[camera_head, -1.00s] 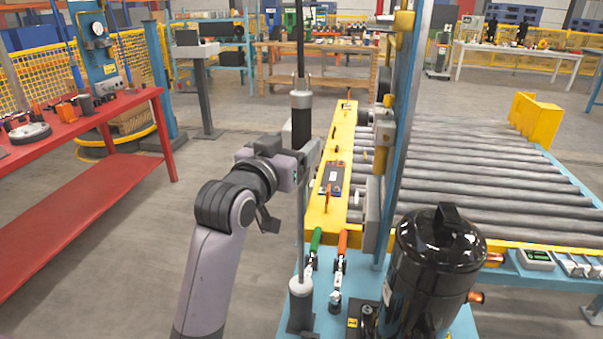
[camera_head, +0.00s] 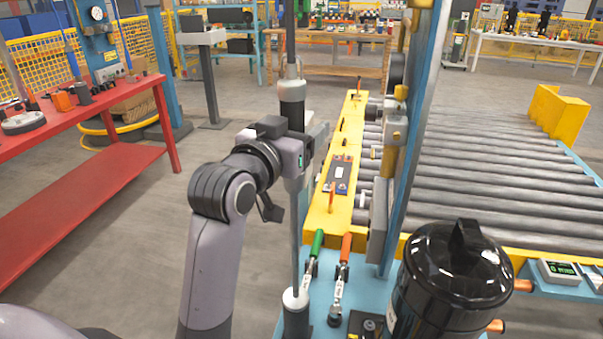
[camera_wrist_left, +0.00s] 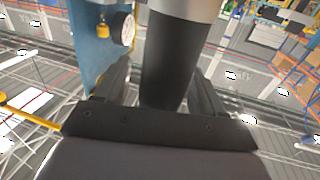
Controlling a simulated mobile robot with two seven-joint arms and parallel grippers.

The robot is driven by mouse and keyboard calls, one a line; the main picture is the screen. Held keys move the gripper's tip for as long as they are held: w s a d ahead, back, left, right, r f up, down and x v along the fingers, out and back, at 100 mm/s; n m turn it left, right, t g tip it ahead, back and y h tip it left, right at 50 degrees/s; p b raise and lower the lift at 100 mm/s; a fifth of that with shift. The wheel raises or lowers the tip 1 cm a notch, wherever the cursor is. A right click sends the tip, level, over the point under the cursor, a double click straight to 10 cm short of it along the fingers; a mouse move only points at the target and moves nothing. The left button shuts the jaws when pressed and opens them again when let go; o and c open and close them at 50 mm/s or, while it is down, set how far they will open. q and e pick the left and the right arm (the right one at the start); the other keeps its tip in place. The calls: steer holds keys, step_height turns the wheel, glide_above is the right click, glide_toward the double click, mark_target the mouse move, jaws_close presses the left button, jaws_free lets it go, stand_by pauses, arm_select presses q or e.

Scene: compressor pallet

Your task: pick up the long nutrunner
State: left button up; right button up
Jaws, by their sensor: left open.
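The long nutrunner (camera_head: 292,113) hangs upright from above, with a black grip, a pale collar and a long thin grey shaft. Its lower end (camera_head: 296,298) is at the blue stand. My left gripper (camera_head: 312,146) is at the lower part of the black grip, open. In the left wrist view, the black grip (camera_wrist_left: 168,68) stands between the two dark fingers (camera_wrist_left: 160,88), with a visible gap on each side. In the head view the gripper body partly hides the grip and upper shaft. My right gripper is not in view.
A yellow beam (camera_head: 346,150) and roller conveyor (camera_head: 470,170) lie to the right. A blue post (camera_head: 414,130) and black compressor (camera_head: 452,285) stand close by. Green (camera_head: 315,242) and orange (camera_head: 346,246) handles are near the shaft. A red bench (camera_head: 85,195) is left.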

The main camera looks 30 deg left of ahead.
arm_select(q)
steer(key=shift+r, duration=0.1)
jaws_close()
steer(key=shift+r, duration=0.2)
